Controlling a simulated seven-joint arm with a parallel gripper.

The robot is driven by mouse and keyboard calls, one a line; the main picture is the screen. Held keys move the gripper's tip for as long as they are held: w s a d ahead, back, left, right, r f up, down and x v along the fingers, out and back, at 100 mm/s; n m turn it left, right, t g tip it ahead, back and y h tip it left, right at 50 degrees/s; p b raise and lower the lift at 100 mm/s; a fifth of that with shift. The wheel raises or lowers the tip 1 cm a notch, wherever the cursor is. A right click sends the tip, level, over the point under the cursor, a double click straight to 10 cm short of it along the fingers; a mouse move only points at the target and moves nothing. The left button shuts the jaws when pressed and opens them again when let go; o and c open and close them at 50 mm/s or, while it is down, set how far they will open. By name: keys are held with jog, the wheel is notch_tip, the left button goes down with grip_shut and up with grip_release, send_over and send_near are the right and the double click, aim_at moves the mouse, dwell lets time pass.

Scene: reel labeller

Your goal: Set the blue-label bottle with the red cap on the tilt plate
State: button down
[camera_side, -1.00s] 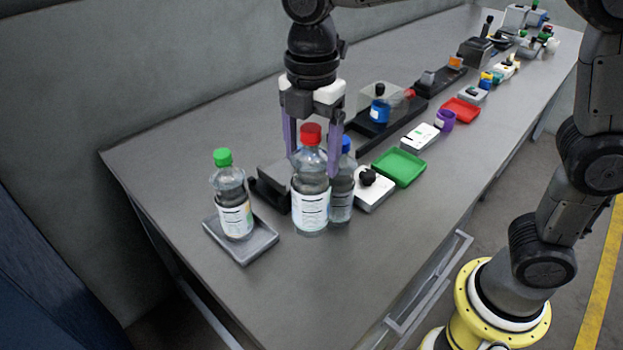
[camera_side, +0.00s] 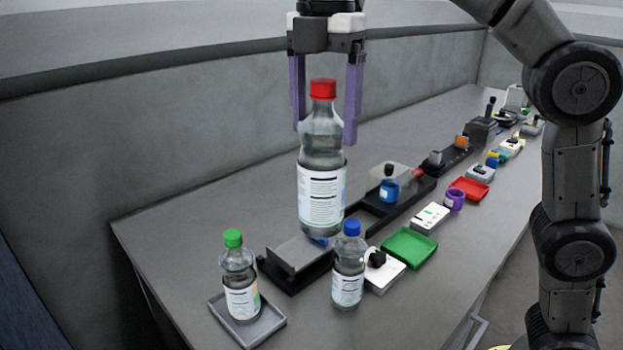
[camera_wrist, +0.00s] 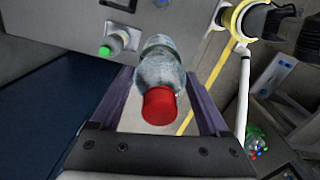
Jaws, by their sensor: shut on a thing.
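The red-capped bottle (camera_side: 321,195) is clear, with a white label printed in dark lines; I cannot make out blue on it. My gripper (camera_side: 325,134) is shut on this bottle, its purple fingers either side of the upper body. The bottle hangs upright above the table. In the wrist view the red cap (camera_wrist: 159,106) and clear body (camera_wrist: 160,66) show between the fingers. A grey slanted plate on a dark base (camera_side: 297,256), seemingly the tilt plate, lies below the bottle, partly hidden by it. A little blue shows under the bottle, unclear what.
A green-capped bottle (camera_side: 240,280) stands in a grey tray (camera_side: 270,325) at the front left. A blue-capped bottle (camera_side: 348,270) stands beside a white box with a black knob (camera_side: 385,272). A green tray (camera_side: 410,247) and several small items run back along the table.

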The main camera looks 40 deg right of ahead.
jog(key=shift+w+a+f+n, duration=0.1)
jog(key=shift+w+a+n, duration=0.1)
jog(key=shift+w+n, duration=0.25)
dwell(0.4)
jog(key=shift+w+f, duration=0.2)
jog(key=shift+w, duration=0.3)
jog(key=shift+w+f, duration=0.2)
jog(key=shift+w, duration=0.3)
jog(key=w+d+f, duration=0.3)
jog(key=w+f, duration=0.1)
jog(key=w, duration=0.2)
jog(key=w+d+f, duration=0.3)
jog(key=w+f, duration=0.1)
jog(key=w, duration=0.3)
jog(key=w+d+f+m, duration=0.1)
jog(key=d+f, duration=0.3)
jog(key=f, duration=0.9)
jog(key=shift+w+f, duration=0.35)
jog(key=shift+w, duration=0.15)
jog(key=shift+f, duration=0.1)
grip_release()
jog(key=shift+f, duration=0.15)
